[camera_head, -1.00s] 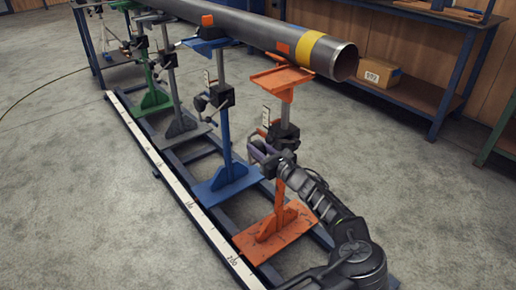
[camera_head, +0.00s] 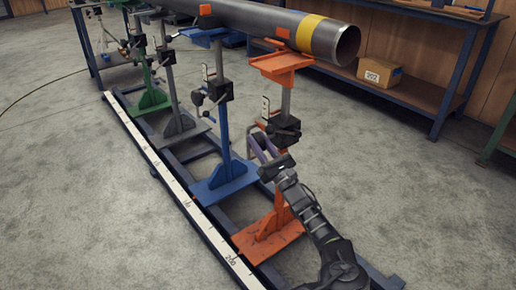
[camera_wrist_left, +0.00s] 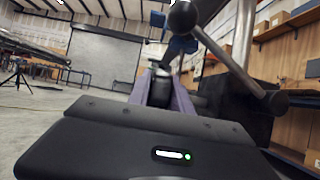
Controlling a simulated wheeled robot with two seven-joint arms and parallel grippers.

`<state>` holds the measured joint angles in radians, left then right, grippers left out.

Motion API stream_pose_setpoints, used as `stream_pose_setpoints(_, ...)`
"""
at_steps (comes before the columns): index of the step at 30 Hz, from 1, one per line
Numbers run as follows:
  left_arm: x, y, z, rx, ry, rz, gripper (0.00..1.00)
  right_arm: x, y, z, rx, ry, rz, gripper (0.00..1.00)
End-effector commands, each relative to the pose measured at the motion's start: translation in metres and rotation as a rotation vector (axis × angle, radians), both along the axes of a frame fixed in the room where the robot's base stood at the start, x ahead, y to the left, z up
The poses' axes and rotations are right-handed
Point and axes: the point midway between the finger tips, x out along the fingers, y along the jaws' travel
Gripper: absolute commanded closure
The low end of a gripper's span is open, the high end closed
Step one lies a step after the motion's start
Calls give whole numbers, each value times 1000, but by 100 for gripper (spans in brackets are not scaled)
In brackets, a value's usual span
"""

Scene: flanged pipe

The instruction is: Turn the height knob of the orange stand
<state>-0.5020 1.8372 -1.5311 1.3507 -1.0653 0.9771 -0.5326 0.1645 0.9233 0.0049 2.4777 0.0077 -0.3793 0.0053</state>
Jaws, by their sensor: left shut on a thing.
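The orange stand (camera_head: 268,235) stands upright on the rail frame, its orange cradle (camera_head: 284,63) under the pipe (camera_head: 270,24). A black housing (camera_head: 284,129) is on its post. My left gripper (camera_head: 258,146), with purple fingers, is just left of the post at the housing's height. In the left wrist view its fingers (camera_wrist_left: 163,92) are closed around a dark part that they mostly hide. A bar handle with dark ball ends (camera_wrist_left: 230,65), likely the height knob, crosses just beyond the fingers. My right gripper is not in view.
A blue stand (camera_head: 223,140) is close behind, left of the orange one, with grey and green stands beyond. A white measuring strip (camera_head: 190,205) runs along the frame. A workbench (camera_head: 420,95) with a carton (camera_head: 380,73) is at right; the floor between is clear.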

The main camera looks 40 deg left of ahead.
Motion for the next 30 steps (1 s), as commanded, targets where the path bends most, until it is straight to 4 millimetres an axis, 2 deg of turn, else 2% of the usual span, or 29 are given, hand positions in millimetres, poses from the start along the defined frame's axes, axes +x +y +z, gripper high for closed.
stream_pose_setpoints(1,0,0,-9,37,-10,0,100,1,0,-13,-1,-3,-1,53)
stream_pose_setpoints(3,0,0,-9,88,-24,-1,100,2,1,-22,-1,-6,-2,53)
stream_pose_setpoints(10,0,-2,-7,210,-62,0,100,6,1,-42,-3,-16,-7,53)
stream_pose_setpoints(16,0,-3,-5,256,-78,-1,100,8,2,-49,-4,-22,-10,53)
stream_pose_setpoints(28,0,-3,-3,263,-80,-1,100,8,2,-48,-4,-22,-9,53)
stream_pose_setpoints(29,0,-3,-3,262,-80,-1,72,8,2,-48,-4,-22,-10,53)
stream_pose_setpoints(30,0,-3,-3,262,-80,-1,69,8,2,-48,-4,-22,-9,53)
